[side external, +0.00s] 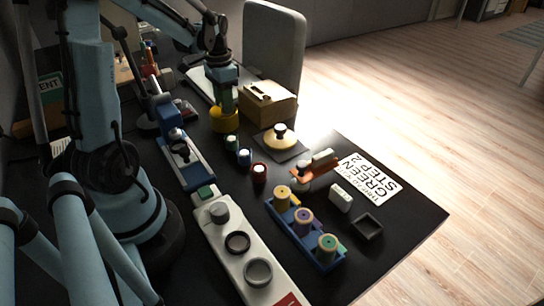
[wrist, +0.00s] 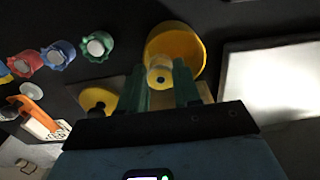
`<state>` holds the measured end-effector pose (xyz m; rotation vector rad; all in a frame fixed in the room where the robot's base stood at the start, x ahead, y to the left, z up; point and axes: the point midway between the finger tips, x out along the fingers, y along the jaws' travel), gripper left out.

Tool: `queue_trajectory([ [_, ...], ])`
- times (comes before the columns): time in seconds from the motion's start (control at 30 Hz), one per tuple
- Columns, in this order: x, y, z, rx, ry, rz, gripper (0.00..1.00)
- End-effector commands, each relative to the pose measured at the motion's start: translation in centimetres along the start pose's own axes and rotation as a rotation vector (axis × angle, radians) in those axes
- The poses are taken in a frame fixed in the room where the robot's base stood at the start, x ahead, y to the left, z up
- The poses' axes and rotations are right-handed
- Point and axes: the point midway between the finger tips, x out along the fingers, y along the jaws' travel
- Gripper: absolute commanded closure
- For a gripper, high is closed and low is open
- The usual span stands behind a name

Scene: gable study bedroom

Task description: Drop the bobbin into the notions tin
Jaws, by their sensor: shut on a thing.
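The notions tin appears to be the round yellow container (side external: 225,122), standing at the back of the black table. It also shows in the wrist view (wrist: 190,37), just beyond my fingertips. My gripper (side external: 224,97) points down at the tin from above, its green fingers close to the rim. In the wrist view my gripper (wrist: 162,84) is shut on the bobbin (wrist: 160,74), a small yellowish round piece with a pale centre. The bobbin overlaps the tin in that view; its exact height above the tin I cannot tell. The bobbin is hidden in the side view.
A tan box (side external: 270,103) stands right of the tin. A yellow knobbed lid (side external: 278,140) lies in front. Green (side external: 232,143), blue (side external: 244,157) and red (side external: 260,173) small pieces stand nearer. A blue spool rack (side external: 305,240) and a white printed card (side external: 367,180) lie farther forward.

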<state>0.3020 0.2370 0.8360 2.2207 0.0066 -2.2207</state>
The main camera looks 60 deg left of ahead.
Motion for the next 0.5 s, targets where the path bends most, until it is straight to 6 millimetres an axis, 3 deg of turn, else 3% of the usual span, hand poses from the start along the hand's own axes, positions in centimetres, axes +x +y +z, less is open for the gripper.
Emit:
queue_trajectory([
  [0.37, 0.59, 0.03, 0.01, 0.000, 0.000, 0.000, 0.97],
  [0.4, 0.59, 0.03, 0.01, 0.000, 0.000, 0.000, 0.66],
  [0.5, 0.58, 0.03, 0.01, 0.000, 0.000, 0.000, 0.51],
])
